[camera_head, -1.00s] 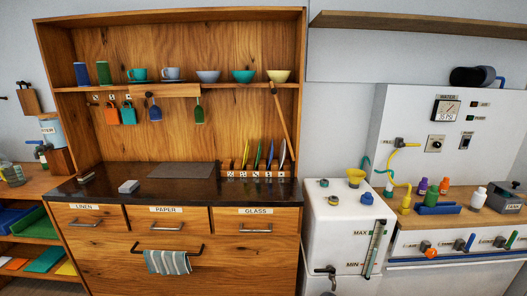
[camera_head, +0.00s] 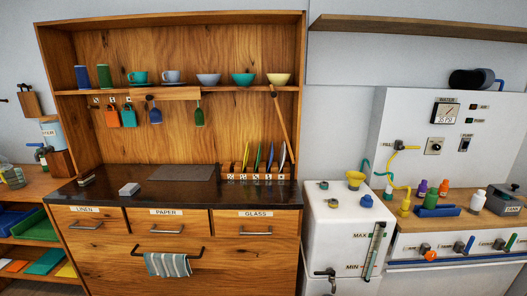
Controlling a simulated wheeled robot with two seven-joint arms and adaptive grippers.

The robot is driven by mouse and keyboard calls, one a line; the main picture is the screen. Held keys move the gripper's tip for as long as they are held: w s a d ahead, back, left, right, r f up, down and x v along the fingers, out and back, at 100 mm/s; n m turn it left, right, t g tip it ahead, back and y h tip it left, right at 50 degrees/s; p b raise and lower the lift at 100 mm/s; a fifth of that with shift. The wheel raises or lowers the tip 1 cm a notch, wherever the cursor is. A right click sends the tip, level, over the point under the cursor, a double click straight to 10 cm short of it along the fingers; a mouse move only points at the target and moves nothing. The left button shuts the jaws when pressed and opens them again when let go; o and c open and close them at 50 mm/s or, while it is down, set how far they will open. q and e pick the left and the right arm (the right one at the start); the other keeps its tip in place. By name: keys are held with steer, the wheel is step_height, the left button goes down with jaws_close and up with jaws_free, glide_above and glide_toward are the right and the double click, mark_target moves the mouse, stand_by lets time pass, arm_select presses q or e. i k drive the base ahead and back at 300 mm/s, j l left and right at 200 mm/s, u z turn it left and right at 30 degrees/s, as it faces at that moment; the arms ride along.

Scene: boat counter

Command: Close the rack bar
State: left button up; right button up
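A long wooden bar (camera_head: 281,118) hangs steeply from a dark pivot near the right end of the cup shelf (camera_head: 225,88). It slants down to the right, and its lower end is near the plate rack (camera_head: 255,177). Several coloured plates (camera_head: 270,154) stand on edge in that rack. I take this slanting bar to be the rack bar; no label on it is readable. Cups and bowls (camera_head: 208,79) stand on the shelf, with no bar across the front at their right part. Neither of my grippers shows in the head view.
Mugs and tags (camera_head: 153,110) hang from hooks under the shelf. Drawers and a towel (camera_head: 167,264) on a handle are below. A white tank (camera_head: 345,225) stands to the right.

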mark_target(274, 94)
steer(key=i+l+u, duration=0.25)
steer(key=i+l, duration=0.15)
steer(key=i+l+u, duration=0.25)
steer(key=i+l, duration=0.2)
